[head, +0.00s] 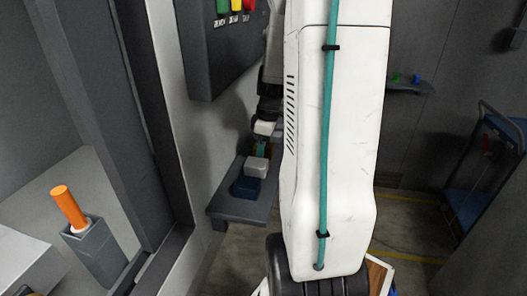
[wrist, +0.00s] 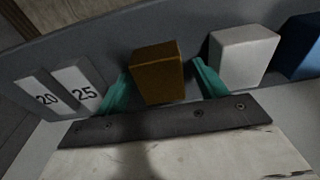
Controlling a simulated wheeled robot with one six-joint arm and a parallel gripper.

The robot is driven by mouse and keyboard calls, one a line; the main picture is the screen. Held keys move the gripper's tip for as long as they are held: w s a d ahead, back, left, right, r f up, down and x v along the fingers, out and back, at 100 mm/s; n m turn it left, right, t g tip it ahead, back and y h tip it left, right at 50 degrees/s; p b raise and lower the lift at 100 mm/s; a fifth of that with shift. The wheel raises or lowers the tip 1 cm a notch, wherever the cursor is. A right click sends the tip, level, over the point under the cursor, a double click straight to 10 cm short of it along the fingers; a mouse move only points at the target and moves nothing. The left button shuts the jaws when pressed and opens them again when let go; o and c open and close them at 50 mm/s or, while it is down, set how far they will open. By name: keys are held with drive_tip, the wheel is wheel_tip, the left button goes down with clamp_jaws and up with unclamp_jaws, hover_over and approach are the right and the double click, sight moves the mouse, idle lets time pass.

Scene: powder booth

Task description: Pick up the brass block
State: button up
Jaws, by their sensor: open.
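The brass block (wrist: 158,73) is brown-gold and sits on a dark grey shelf, seen in the wrist view. My gripper (wrist: 162,84) is open, with one teal finger to the left of the block and the other to its right. The block stands between the fingers; I cannot tell whether either finger touches it. In the head view my white arm hides most of the gripper, and the brass block is hard to make out there.
A white block (wrist: 243,55) stands close to the right finger, with a blue block (wrist: 302,47) beyond it. Plates marked 20 and 25 (wrist: 80,88) lie left. The shelf (head: 238,208) juts from the wall below a button box (head: 222,50).

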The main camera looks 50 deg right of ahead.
drive_tip(key=c, duration=1.2)
drive_tip(key=shift+c, duration=0.3)
drive_tip(key=shift+r, duration=0.1)
drive_tip(key=shift+r, duration=0.65)
drive_tip(key=shift+s+a+r, duration=0.1)
drive_tip(key=shift+s+r, duration=0.1)
drive_tip(key=shift+r, duration=1)
drive_tip(key=s+a+r, duration=0.1)
drive_tip(key=s+a, duration=0.7)
drive_tip(key=s, duration=0.5)
drive_tip(key=shift+s, duration=0.15)
